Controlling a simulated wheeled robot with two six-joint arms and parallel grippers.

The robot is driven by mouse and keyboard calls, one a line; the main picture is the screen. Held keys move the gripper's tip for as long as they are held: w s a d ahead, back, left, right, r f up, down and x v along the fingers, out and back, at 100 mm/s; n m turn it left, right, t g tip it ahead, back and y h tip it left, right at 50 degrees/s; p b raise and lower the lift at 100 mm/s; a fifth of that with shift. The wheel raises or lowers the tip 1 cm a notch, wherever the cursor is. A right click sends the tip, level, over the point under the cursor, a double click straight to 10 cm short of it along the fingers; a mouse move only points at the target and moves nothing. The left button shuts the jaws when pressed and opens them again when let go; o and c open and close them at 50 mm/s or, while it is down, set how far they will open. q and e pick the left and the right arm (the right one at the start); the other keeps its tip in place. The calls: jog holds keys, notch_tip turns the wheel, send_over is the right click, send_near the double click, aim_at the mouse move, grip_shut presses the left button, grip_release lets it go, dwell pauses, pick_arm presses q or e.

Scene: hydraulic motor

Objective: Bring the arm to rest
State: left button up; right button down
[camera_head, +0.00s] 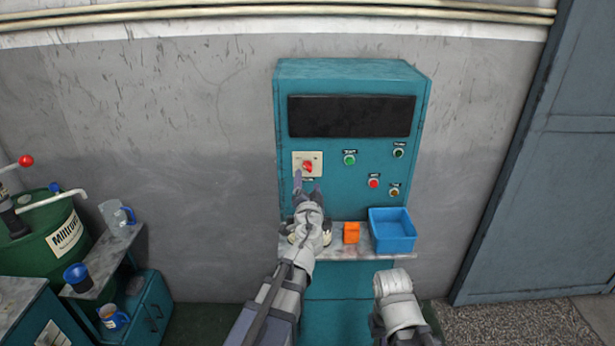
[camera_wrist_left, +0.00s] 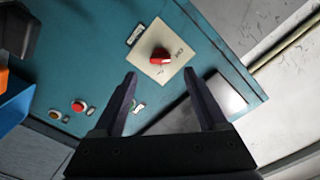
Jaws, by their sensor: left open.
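My left arm reaches up from the bottom of the head view to the teal control cabinet (camera_head: 330,72). My left gripper (camera_head: 307,182) is just below and in front of the red rotary switch (camera_head: 308,167) on its cream plate. In the left wrist view the two dark fingers of the left gripper (camera_wrist_left: 165,88) stand apart with nothing between them. The red switch (camera_wrist_left: 160,56) shows beyond the fingertips, apart from them. My right arm shows at the bottom right of the head view; its fingers are not visible.
A shelf (camera_head: 345,254) on the cabinet holds a blue bin (camera_head: 393,231) and a small orange block (camera_head: 351,232). Green and red buttons (camera_head: 373,183) sit right of the switch. A green drum (camera_head: 45,235) and side table stand at left. The wall between is clear.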

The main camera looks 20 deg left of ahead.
pick_arm(q)
jog(key=shift+s+d, duration=0.1)
jog(key=shift+s, duration=0.3)
jog(key=shift+f, duration=0.1)
jog(key=s+d+f+n+g+y, duration=0.15)
jog(key=s+f+n+g, duration=0.35)
jog(key=s+f+g, duration=0.55)
jog(key=s+d+f+m+g+h, duration=0.1)
jog(key=s+d+f+g+h, duration=0.1)
jog(key=s+d+f, duration=0.3)
jog(key=s+d+f+m+g+h, duration=0.2)
jog(key=s+d+f+g, duration=0.3)
jog(key=s, duration=0.8)
jog(key=d+f+h, duration=0.1)
jog(key=d, duration=0.2)
jog(key=shift+s, duration=0.2)
jog(key=shift+d+f, duration=0.1)
